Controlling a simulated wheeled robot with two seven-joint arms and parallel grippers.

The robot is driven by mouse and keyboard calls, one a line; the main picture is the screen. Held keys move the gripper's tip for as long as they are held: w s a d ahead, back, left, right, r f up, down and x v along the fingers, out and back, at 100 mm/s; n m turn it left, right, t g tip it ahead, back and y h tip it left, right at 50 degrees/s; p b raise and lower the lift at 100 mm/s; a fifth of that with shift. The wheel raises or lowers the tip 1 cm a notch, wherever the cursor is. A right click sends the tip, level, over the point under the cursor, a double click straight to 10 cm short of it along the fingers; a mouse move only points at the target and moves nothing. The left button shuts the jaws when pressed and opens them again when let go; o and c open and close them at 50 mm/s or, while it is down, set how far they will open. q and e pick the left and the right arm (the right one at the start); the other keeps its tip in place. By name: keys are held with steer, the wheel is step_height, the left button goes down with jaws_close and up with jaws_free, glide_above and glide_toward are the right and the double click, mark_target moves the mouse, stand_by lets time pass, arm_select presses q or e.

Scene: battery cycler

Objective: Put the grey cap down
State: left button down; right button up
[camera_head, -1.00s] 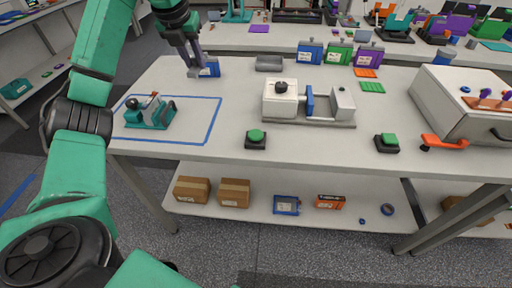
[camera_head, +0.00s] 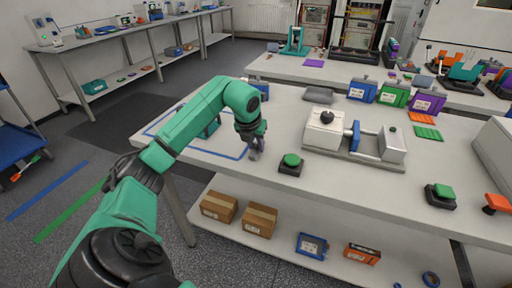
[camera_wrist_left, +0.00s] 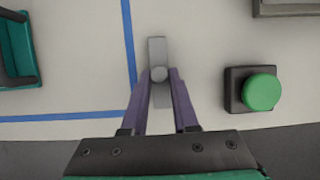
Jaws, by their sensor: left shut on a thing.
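The grey cap (camera_wrist_left: 157,48) is a small grey bar with a round knob on it, seen from above in the left wrist view. My left gripper (camera_wrist_left: 159,76) is shut on it, with one purple finger on each side of the knob. In the head view my left gripper (camera_head: 254,152) points down near the front edge of the table, between the blue tape outline and a green button. The cap is mostly hidden there by the gripper. I cannot tell whether the cap touches the table. My right gripper is not in view.
A green button on a black base (camera_head: 290,163) stands just right of my left gripper. The blue tape outline (camera_wrist_left: 129,50) lies just left. A white fixture with a blue clamp (camera_head: 352,136) stands farther right. The table (camera_head: 285,125) has some bare room behind the button.

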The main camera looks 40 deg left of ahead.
arm_select(q)
steer(key=shift+f, duration=0.35)
steer(key=c, duration=0.7)
jaws_free()
steer(key=shift+f, duration=0.1)
steer(key=shift+r, duration=0.35)
steer(key=v, duration=1.1)
steer(key=shift+s+d+r, duration=0.1)
steer(key=shift+s+r, duration=0.1)
steer(key=shift+r, duration=0.1)
